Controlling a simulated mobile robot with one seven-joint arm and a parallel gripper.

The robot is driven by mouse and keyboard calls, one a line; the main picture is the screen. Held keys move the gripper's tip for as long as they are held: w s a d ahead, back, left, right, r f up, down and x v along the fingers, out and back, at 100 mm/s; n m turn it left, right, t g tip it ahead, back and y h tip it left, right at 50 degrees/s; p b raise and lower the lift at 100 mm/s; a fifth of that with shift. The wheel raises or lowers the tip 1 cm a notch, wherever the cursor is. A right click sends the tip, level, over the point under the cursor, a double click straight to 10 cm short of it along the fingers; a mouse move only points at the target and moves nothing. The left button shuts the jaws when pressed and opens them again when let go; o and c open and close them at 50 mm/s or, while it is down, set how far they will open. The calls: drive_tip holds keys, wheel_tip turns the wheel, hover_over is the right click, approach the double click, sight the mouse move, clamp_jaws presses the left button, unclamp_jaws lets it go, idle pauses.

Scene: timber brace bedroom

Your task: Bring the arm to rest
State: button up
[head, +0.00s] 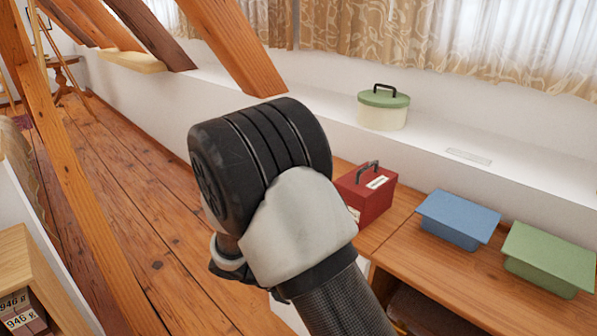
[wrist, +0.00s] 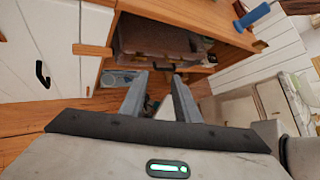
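My arm fills the middle of the head view, bent at a black joint with a pale grey link below it. My gripper is not visible in the head view. In the wrist view my gripper (wrist: 161,75) shows two grey fingers standing apart with nothing between them, so it is open and empty. Beyond the fingertips is an open wooden shelf (wrist: 196,20) with a dark brown case (wrist: 155,42) in it. I cannot tell the exact distance from the fingers to the case.
In the head view a red box (head: 366,196), a blue box (head: 457,218) and a green box (head: 550,257) stand on a wooden surface (head: 399,209). A cream tin with a green lid (head: 383,108) sits on the white ledge. Slanted timber beams (head: 232,45) stand behind and left of my arm.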

drive_tip(key=s+d+r+m+t+y, duration=0.25)
drive_tip(key=s+r+m+y, duration=0.4)
drive_tip(key=r+m, duration=0.55)
drive_tip(key=s+d+r+m+t+y, duration=0.2)
drive_tip(key=s+d+r+m+y, duration=0.25)
drive_tip(key=s+r+m, duration=0.55)
wheel_tip(320, 180, up, 24)
drive_tip(key=w+m+p, duration=0.2)
drive_tip(key=m+p, duration=0.1)
drive_tip(key=p, duration=2)
drive_tip(key=shift+w+a, duration=0.15)
drive_tip(key=shift+a, duration=0.25)
drive_tip(key=shift+f, duration=0.1)
